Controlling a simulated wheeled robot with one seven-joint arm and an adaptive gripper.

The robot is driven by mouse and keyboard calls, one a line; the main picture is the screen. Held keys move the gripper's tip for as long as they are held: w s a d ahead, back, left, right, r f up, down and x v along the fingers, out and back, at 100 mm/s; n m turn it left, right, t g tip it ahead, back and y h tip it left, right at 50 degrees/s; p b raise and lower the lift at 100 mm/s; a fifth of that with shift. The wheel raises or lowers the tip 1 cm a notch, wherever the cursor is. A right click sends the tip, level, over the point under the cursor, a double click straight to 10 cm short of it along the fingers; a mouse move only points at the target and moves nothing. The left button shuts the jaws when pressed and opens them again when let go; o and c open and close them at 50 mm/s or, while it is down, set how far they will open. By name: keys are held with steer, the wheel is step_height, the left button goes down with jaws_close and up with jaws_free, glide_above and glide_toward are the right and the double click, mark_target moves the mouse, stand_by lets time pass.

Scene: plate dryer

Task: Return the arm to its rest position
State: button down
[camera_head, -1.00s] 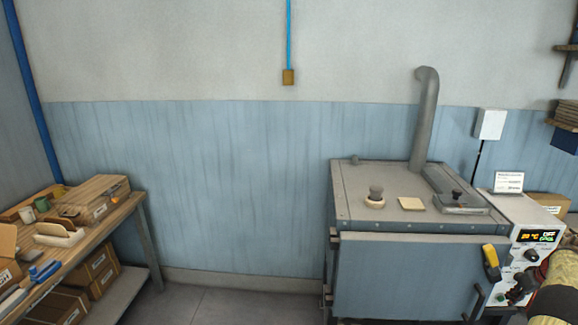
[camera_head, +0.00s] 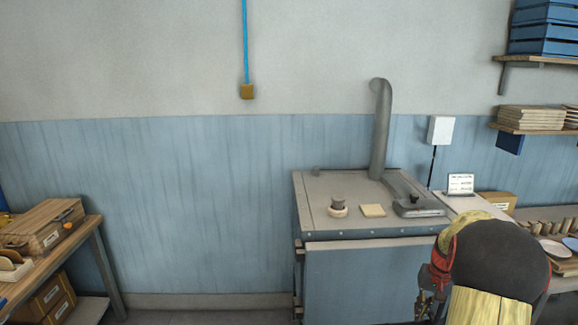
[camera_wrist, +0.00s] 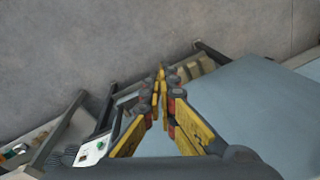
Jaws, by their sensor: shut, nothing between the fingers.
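My arm rises at the lower right of the head view, in front of the grey dryer (camera_head: 350,275). It hides the dryer's right front and most of the control panel. My gripper (camera_head: 428,305) hangs at the arm's left side, low in that view and partly cut off by the bottom edge. In the wrist view my gripper (camera_wrist: 160,75) has its yellow and dark fingers together at the tips, with nothing held. Grey floor lies beyond the fingertips, and a broad flat blue-grey surface (camera_wrist: 250,105) fills the right side.
On the dryer top are a round knob-like piece (camera_head: 338,207), a pale square (camera_head: 373,210) and a pipe (camera_head: 381,130). A wooden workbench (camera_head: 50,235) stands at left. A table with plates (camera_head: 553,247) and cups is at right, under shelves (camera_head: 535,130). The floor between bench and dryer looks clear.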

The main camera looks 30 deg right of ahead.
steer(key=s+a+r+n+t, duration=0.1)
steer(key=s+a+r+n, duration=0.2)
steer(key=a, duration=1.3)
steer(key=s+a+r+n+t, duration=0.2)
steer(key=a+r, duration=0.7)
steer(key=a, duration=0.6)
steer(key=s+a+r+n+t, duration=0.1)
steer(key=s+a+r+n, duration=0.3)
steer(key=a, duration=1.2)
step_height(320, 180, up, 2)
steer(key=shift+s+a+r+n, duration=0.2)
steer(key=shift+s+a+n, duration=0.1)
steer(key=shift+s, duration=0.25)
steer(key=shift+d, duration=0.1)
